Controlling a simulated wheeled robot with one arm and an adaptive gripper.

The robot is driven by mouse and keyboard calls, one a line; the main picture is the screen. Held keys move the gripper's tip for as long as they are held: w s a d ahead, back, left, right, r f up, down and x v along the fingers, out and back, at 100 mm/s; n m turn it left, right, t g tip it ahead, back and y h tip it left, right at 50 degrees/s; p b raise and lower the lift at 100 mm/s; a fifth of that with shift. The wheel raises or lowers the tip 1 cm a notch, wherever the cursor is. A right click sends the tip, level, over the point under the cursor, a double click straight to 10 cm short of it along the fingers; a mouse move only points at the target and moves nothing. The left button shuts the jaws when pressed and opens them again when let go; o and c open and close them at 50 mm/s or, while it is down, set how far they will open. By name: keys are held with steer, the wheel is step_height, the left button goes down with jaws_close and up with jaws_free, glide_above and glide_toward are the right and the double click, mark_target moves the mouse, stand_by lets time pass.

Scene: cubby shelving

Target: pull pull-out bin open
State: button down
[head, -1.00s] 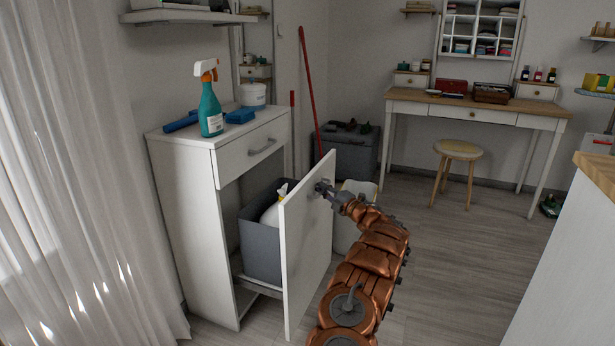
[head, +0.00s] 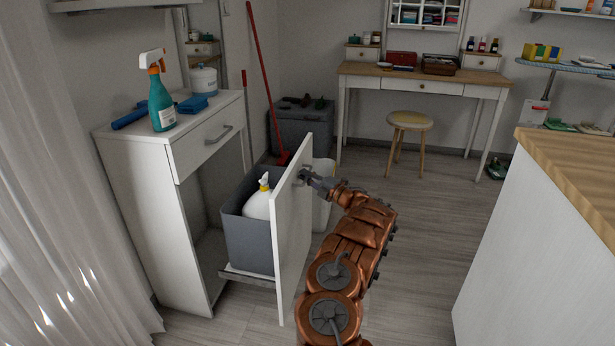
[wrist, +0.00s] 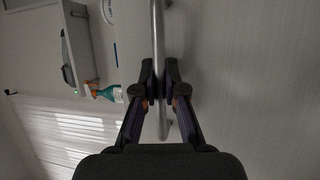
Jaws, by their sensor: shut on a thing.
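The pull-out bin has a white front panel (head: 294,222) and a grey bin (head: 247,232) behind it, on a runner below. It stands well out of the white cabinet (head: 163,227). A white bottle with a yellow cap (head: 259,202) is in the grey bin. My gripper (head: 308,177) is at the panel's outer face, near its top. In the wrist view my gripper (wrist: 159,88) has its two fingers closed around the metal bar handle (wrist: 158,40). The head view shows little of the fingers.
A teal spray bottle (head: 161,98) and blue cloths stand on the cabinet top. A white counter with a wooden top (head: 570,165) is at the right. A stool (head: 409,128) and desk are at the back. Grey floor (head: 425,230) lies clear between panel and counter.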

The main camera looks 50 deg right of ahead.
steer(key=c, duration=1.5)
jaws_free()
steer(key=v, duration=1.2)
